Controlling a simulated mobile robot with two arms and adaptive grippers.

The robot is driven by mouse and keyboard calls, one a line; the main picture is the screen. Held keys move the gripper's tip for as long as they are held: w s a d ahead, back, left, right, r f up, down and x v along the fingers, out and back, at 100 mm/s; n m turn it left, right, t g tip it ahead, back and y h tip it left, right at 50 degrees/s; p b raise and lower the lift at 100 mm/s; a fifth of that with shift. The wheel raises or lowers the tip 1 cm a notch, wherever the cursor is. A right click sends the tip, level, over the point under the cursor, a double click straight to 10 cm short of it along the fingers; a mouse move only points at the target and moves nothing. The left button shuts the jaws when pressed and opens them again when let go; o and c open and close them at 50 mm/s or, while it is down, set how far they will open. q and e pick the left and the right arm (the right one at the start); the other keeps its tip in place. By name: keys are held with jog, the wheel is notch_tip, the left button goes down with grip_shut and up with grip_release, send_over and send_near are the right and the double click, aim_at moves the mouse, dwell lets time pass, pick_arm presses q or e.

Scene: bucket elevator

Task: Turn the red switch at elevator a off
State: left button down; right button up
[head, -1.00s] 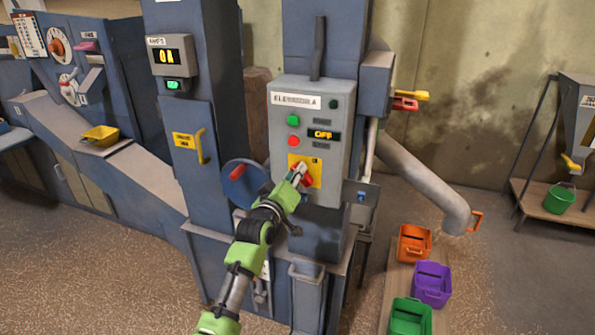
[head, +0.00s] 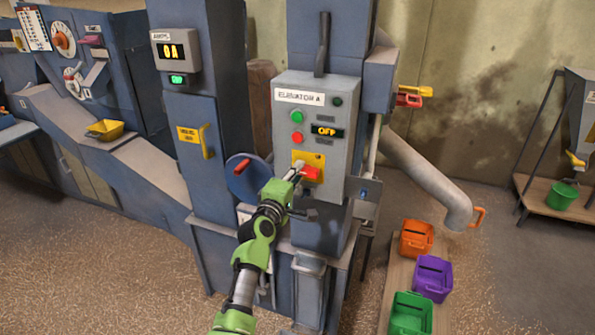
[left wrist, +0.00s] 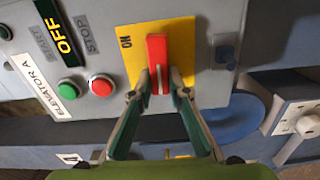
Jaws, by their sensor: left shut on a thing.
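The red switch (head: 311,174) sits on a yellow plate low on the grey Elevator A panel (head: 341,110). Its handle lies about level, pointing right in the head view. In the left wrist view the red handle (left wrist: 157,52) stands between my fingertips, and the plate's "ON" mark is beside it, not at its tip. My left gripper (head: 296,174) is shut on the handle; it also shows in the left wrist view (left wrist: 160,88). The panel's display (head: 327,131) reads OFF. My right gripper is not in view.
A green button (head: 298,116) and a red button (head: 297,137) are above the switch. A blue wheel (head: 248,180) is left of the panel. Orange (head: 415,240), purple (head: 433,280) and green (head: 411,315) bins stand at lower right. A pipe (head: 425,180) slopes down on the right.

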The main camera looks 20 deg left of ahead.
pick_arm(q)
jog(key=shift+f+n, duration=0.1)
jog(key=shift+n, duration=0.3)
jog(key=c, duration=1.9)
grip_release()
jog(key=s, duration=1.2)
jog(key=shift+a, duration=0.2)
